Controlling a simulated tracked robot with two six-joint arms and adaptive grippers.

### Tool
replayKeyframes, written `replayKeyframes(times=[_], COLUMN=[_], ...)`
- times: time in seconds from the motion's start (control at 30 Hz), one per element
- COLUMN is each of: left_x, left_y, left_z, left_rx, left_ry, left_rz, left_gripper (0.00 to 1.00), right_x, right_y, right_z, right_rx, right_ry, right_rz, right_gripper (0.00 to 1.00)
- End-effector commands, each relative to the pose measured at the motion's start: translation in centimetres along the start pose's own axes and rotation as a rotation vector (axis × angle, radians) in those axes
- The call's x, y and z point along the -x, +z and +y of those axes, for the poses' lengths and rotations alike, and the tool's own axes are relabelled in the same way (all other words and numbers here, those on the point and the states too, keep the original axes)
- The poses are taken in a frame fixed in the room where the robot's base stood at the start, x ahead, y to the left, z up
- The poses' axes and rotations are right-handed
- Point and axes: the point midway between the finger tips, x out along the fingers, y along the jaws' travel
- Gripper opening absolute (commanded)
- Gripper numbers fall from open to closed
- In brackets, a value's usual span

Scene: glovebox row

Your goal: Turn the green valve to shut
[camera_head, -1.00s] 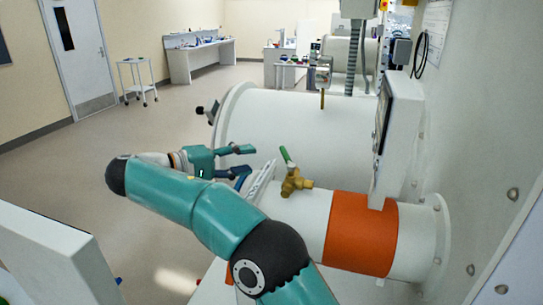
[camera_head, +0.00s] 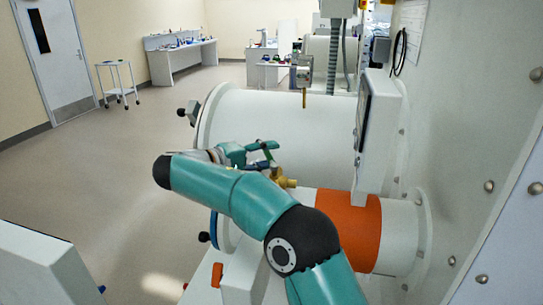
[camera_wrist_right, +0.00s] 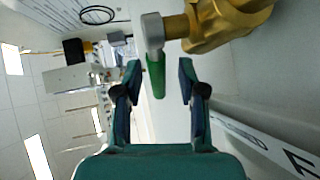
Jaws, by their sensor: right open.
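The green valve is a brass body with a green lever handle. In the head view its brass body (camera_head: 282,178) sits on the white pipe, and part of the green handle (camera_head: 267,154) shows between the fingers. In the right wrist view the brass body (camera_wrist_right: 225,22) is at the top and the green handle (camera_wrist_right: 156,75) reaches down between the two fingers. My right gripper (camera_head: 268,153) is open around the handle; in the wrist view (camera_wrist_right: 158,82) gaps show on both sides of it. My left gripper is not in view.
An orange band (camera_head: 358,232) wraps the pipe right of the valve. A white panel box (camera_head: 377,135) stands close behind it. A large white cylinder (camera_head: 285,125) lies beyond the valve. The floor at left is open.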

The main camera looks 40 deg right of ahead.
Motion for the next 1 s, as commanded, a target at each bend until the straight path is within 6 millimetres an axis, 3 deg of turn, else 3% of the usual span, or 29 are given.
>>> replayKeyframes(times=[0.33, 0.57, 1.0], left_x=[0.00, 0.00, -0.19], left_y=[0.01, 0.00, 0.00], left_z=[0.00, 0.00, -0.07], left_rx=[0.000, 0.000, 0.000], left_ry=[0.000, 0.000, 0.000], left_rz=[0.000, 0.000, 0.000], left_gripper=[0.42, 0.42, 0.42], right_x=[-0.14, -0.07, 0.04], right_y=[-0.19, -0.22, -0.14], right_z=[-0.04, -0.07, -0.34], right_rx=[0.001, 0.001, 0.004], right_ry=[0.000, -0.001, -0.003], right_rz=[0.004, 0.005, 0.006], right_gripper=[0.39, 0.00, 0.00])
